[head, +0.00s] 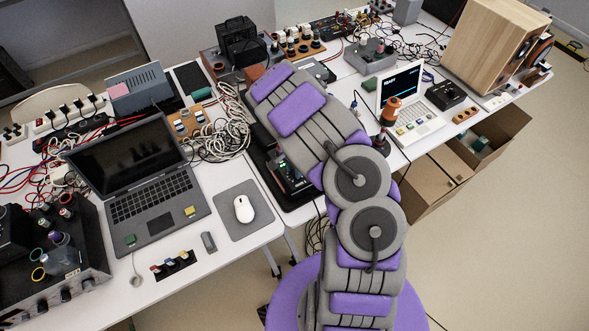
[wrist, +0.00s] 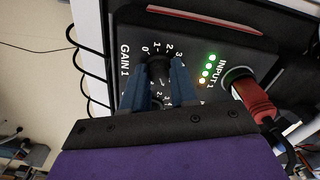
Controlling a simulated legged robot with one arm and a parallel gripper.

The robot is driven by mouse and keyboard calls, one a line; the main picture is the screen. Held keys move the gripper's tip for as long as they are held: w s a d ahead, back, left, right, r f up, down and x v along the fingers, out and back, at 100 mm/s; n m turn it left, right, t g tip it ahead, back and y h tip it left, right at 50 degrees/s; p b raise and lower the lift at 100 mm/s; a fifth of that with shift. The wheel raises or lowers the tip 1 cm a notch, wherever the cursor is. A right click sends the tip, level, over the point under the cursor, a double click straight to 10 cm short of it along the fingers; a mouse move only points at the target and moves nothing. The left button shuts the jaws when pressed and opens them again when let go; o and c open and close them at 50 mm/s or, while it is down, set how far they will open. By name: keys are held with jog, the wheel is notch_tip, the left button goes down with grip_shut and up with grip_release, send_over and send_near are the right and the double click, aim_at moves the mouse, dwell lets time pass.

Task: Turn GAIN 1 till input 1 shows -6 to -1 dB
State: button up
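In the wrist view the black GAIN 1 knob (wrist: 160,70) sits on a dark panel, inside a printed number scale. The blue fingers of my gripper (wrist: 160,82) stand on both sides of the knob and look shut on it. The knob's pointer cannot be made out. A red plug (wrist: 255,100) is in the socket by the INPUT 1 label. In the head view the dark audio box (head: 293,183) is partly hidden by my arm, and my gripper is hidden.
A laptop (head: 133,165) and a mouse (head: 243,209) lie left of the audio box. A coiled pale cable (head: 222,135) lies behind them. On the right are a small white computer (head: 408,120) and a wooden speaker (head: 495,45). Black cables loop at the panel's left edge.

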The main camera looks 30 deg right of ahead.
grip_shut()
jog(key=shift+n, duration=0.3)
jog(key=shift+n, duration=0.4)
jog(key=shift+o, duration=2.4)
grip_release()
jog(key=shift+r, duration=0.1)
